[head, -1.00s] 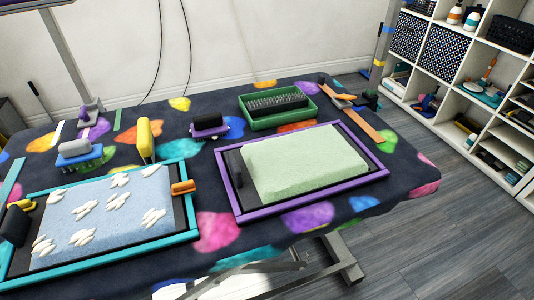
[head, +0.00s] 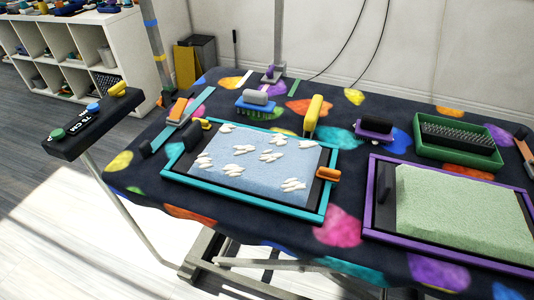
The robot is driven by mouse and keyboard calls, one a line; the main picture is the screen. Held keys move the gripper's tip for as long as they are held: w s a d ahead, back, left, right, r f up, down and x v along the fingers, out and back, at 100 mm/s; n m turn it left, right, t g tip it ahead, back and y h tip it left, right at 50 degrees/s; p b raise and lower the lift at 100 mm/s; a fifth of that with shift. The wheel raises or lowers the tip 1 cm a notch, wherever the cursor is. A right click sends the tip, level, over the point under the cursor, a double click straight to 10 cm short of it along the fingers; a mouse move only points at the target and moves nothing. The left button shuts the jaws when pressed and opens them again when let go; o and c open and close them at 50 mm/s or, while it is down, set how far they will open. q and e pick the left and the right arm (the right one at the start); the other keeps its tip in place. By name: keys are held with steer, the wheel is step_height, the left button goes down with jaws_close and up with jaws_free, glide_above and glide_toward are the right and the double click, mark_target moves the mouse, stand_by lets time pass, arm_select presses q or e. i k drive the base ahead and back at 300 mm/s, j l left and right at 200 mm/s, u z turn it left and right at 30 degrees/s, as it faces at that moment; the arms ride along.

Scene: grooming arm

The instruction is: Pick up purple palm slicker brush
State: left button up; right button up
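A small brush (head: 375,129) with a dark rounded top and a purple base lies on the dark, paw-and-colour-patterned table near its back edge, right of the middle. It looks like the purple palm slicker brush. It sits between a yellow upright brush (head: 313,115) and a green tray (head: 436,150). Its underside is hidden. Neither of my grippers shows in the head view.
A teal-framed mat (head: 322,202) with a blue pad and white tufts lies in front. A purple-framed mat (head: 375,227) with a green pad is at right. A blue brush with a grey top (head: 256,104) stands at back left. A black control box (head: 95,124) juts out at left.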

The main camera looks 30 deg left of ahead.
mark_target(376, 129)
steer(key=k+l+z, duration=0.65)
steer(key=l, duration=0.25)
steer(key=l+z, duration=0.2)
steer(key=k+l, duration=0.05)
steer(key=l, duration=0.1)
